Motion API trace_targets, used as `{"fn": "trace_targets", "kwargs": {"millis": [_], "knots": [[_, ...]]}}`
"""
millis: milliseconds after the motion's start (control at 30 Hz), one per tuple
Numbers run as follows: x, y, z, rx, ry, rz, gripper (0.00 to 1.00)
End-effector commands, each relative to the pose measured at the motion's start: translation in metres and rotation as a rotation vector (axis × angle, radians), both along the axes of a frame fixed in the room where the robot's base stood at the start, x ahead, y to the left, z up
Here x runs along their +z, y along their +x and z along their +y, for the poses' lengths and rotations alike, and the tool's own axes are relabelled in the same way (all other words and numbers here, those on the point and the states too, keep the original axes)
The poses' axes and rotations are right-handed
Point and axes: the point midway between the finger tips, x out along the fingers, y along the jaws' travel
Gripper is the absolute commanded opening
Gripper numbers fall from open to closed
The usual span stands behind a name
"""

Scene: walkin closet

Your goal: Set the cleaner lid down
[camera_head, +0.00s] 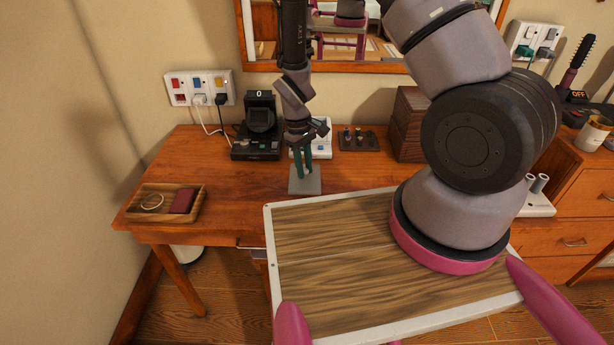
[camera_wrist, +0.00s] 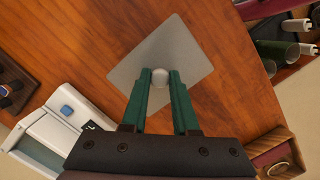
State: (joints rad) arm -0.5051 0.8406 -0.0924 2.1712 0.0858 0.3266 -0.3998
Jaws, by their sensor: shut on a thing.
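The cleaner lid (camera_head: 305,183) is a flat grey square plate with a small round knob. In the wrist view the lid (camera_wrist: 140,68) shows below the fingertips, its knob between them. My gripper (camera_head: 304,172), with dark green fingers, is shut on the knob; it shows in the wrist view too (camera_wrist: 160,80). The lid is level over the front part of the wooden desk, low at its surface; I cannot tell if it touches. The white cleaner (camera_head: 318,142) stands just behind it, and in the wrist view (camera_wrist: 58,128) at lower left.
A wooden tray (camera_head: 190,212) sits at the desk's left end. Bare desk (camera_head: 235,190) lies between tray and lid. A brown box (camera_head: 408,125) stands farther right.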

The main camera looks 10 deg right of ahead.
Motion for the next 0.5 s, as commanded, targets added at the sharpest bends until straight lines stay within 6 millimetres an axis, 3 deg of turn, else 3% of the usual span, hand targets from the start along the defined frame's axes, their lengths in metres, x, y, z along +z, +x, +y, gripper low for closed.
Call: {"fn": "trace_targets", "kwargs": {"millis": [200, 500], "knots": [[-0.033, -0.001, -0.001, -0.001, -0.002, 0.003, 0.0], [-0.038, 0.0, 0.0, -0.001, -0.001, 0.001, 0.0]]}}
